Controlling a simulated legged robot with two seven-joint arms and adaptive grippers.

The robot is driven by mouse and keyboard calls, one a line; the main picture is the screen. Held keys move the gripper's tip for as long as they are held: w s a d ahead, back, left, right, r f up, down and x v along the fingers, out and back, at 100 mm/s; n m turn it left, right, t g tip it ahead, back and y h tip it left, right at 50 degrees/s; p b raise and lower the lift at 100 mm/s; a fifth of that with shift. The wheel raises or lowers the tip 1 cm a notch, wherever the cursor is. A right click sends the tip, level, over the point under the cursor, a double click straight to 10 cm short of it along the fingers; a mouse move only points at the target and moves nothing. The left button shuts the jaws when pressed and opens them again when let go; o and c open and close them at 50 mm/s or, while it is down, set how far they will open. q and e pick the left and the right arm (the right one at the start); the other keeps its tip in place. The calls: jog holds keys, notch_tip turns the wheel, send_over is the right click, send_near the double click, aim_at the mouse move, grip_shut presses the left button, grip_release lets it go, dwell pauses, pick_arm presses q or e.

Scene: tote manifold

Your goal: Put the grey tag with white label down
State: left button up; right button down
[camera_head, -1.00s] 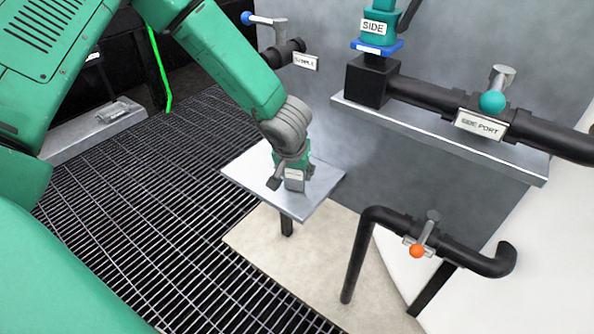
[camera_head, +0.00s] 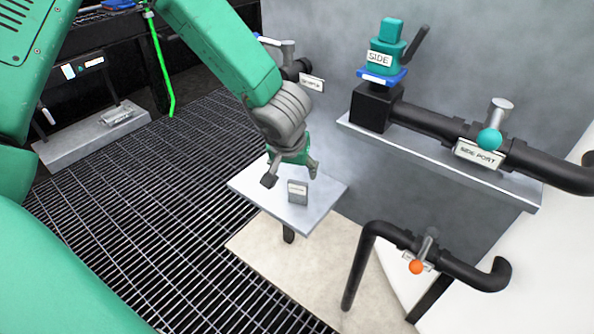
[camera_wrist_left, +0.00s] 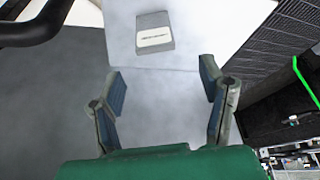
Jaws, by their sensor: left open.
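The grey tag with white label (camera_head: 298,192) stands on the small grey shelf plate (camera_head: 322,201). In the left wrist view the tag (camera_wrist_left: 154,33) is on the pale plate (camera_wrist_left: 215,45), beyond the fingertips and apart from them. My left gripper (camera_head: 291,176) is open and empty, just behind and above the tag in the head view. In the left wrist view its two fingers (camera_wrist_left: 163,80) are spread wide with nothing between them. My right gripper is in neither view.
Right of the plate, a black pipe with an orange-knobbed valve (camera_head: 416,266) stands up. Behind, a ledge (camera_head: 440,158) carries the teal SIDE unit (camera_head: 385,50) and the SIDE PORT pipe (camera_head: 478,152). A sample valve (camera_head: 310,80) is close to my left arm. Grating floor (camera_head: 150,220) lies left.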

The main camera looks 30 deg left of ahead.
pick_arm(q)
jog(key=s+f+m+g, duration=0.1)
jog(key=s+f, duration=0.4)
jog(key=s, duration=0.4)
jog(key=s+d+f+m+g+h, duration=0.1)
jog(key=s+f+m, duration=0.1)
jog(key=s+f, duration=0.4)
jog(key=s+d+f+m+g, duration=0.1)
jog(key=s+f, duration=0.4)
jog(key=s, duration=0.8)
jog(key=shift+d+f+g+h+p, duration=0.25)
jog(key=shift+f+g+h+p, duration=0.05)
notch_tip(320, 180, up, 6)
jog(key=p, duration=0.6)
jog(key=shift+w, duration=0.15)
